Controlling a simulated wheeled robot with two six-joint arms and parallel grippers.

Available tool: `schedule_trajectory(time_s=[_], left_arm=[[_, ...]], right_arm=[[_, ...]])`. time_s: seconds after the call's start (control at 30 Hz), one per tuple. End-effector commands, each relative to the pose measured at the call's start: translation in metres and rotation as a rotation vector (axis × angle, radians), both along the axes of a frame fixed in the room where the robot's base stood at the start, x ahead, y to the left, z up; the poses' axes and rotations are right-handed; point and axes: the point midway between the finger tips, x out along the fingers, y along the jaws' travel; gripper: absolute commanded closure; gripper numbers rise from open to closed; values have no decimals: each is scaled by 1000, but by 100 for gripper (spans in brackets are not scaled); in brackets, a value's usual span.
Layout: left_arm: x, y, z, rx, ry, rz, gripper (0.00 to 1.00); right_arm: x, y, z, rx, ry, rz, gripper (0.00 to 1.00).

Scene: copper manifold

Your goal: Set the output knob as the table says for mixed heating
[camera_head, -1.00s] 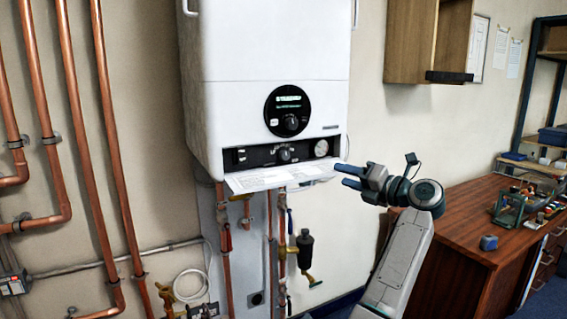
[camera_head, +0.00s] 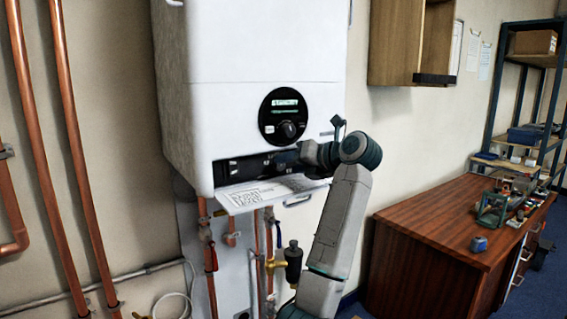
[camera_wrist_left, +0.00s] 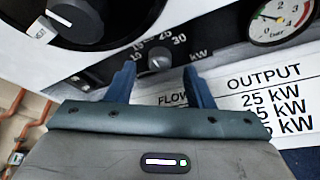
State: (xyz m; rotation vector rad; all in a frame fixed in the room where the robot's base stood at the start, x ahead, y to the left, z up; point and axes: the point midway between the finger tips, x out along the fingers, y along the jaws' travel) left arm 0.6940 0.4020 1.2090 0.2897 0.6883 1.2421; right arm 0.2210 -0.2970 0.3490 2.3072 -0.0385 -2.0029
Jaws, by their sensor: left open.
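The output knob (camera_wrist_left: 159,62) shows in the left wrist view as a small dark grey knob by a kW scale with 25 and 30 legible. Which mark its pointer faces is hard to tell. My left gripper (camera_wrist_left: 158,72) is open, its blue fingers on either side of the knob; contact is not clear. In the head view my left gripper (camera_head: 285,163) is at the boiler's lower panel and hides the knob. The printed table (camera_wrist_left: 272,100) has FLOW and OUTPUT columns; 25 kW heads the output rows, and lower rows are partly covered. My right gripper is out of view.
The white boiler (camera_head: 255,55) hangs on the wall with a larger black dial (camera_head: 288,131) above the panel. A pressure gauge (camera_wrist_left: 280,18) is right of the knob. The table sheet (camera_head: 255,195) rests on the open flap. Copper pipes (camera_head: 80,150) run at left; a wooden desk (camera_head: 440,220) stands right.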

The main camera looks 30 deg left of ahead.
Motion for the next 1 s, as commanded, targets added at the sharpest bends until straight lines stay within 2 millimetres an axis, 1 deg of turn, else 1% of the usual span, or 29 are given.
schedule_trajectory(time_s=[0.03, 0.2, 0.33, 0.57, 0.67, 0.7, 0.77, 0.8, 1.0], left_arm=[[0, 8, -1, 2, 1, 4, 52], [4, 25, -8, 0, 1, 1, 52], [5, 29, -10, 0, 1, 0, 52], [5, 29, -10, 0, 0, 0, 52], [5, 29, -10, 0, 0, 0, 70], [5, 29, -10, 0, 1, 0, 78], [5, 29, -10, 0, 1, 0, 90], [5, 29, -10, 0, 1, 0, 97], [5, 29, -11, -3, -7, 0, 97]], right_arm=[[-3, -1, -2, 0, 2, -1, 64], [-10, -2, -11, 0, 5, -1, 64], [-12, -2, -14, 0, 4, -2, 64], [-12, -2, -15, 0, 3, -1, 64], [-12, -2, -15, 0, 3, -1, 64], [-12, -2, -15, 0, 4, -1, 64], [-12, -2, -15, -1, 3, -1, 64], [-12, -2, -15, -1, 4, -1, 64], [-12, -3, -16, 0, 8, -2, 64]])
